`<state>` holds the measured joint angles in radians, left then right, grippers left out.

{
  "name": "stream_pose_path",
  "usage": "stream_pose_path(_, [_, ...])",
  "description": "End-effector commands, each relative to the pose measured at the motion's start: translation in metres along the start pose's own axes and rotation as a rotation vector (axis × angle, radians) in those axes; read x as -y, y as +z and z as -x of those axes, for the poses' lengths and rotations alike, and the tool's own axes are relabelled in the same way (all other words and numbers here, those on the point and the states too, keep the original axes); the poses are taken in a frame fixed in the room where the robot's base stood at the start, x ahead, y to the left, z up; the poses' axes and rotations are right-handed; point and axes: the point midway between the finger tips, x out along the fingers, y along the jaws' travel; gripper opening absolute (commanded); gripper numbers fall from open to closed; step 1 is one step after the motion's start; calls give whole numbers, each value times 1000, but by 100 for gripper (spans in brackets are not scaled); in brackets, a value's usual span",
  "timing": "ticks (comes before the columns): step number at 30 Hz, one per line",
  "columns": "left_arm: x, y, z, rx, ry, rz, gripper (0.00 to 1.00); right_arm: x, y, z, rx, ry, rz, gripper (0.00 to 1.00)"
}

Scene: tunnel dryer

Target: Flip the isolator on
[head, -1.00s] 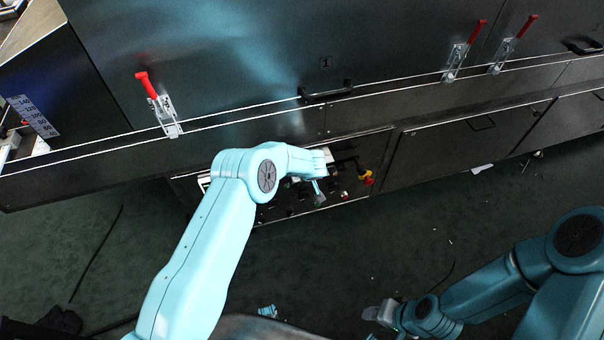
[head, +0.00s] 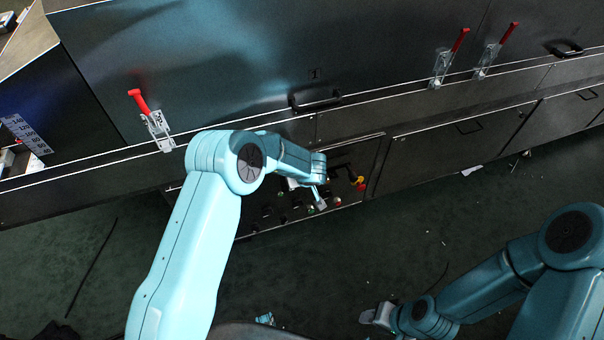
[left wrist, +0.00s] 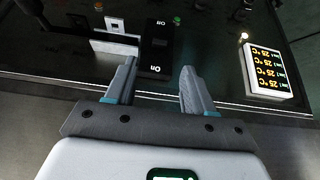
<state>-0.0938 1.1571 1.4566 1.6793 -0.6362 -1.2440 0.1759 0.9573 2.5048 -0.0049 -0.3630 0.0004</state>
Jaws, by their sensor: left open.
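In the left wrist view, a black block marked "On" (left wrist: 157,45) sits on the dark control panel; I cannot tell for sure that it is the isolator. My left gripper (left wrist: 158,70) is open, its two fingers apart in front of the block's near end; I cannot tell whether they touch it. A white bracket-like part (left wrist: 114,46) lies just left of the block. In the head view, my left gripper (head: 319,198) is at the panel below the machine's long edge, and my wrist hides part of it. My right gripper (head: 376,315) is low over the floor, its jaws unclear.
A red and yellow knob (head: 359,183) is right of my left gripper. The wrist view shows a lit temperature display (left wrist: 264,72) at right and a green button (left wrist: 177,20). Red-handled clamps (head: 157,128) and a black door handle (head: 315,99) are above. Debris lies on the floor.

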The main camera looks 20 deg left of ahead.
Motion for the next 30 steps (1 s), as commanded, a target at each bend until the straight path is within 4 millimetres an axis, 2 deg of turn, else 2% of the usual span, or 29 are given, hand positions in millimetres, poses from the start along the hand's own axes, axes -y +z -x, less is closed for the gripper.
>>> stream_pose_path(1, [-1,-2,16,-1,3,-3,53,2,0,4,0,0,0,43])
stream_pose_path(3, [-1,-2,31,-1,2,-1,53,2,0,7,0,0,0,43])
stream_pose_path(6, [0,-1,48,-1,1,-2,53,4,0,10,0,0,0,43])
stream_pose_path(10, [0,0,62,0,1,-1,53,4,0,12,0,0,0,43])
stream_pose_path(30, [4,-2,66,3,-6,6,53,5,0,14,0,0,0,43])
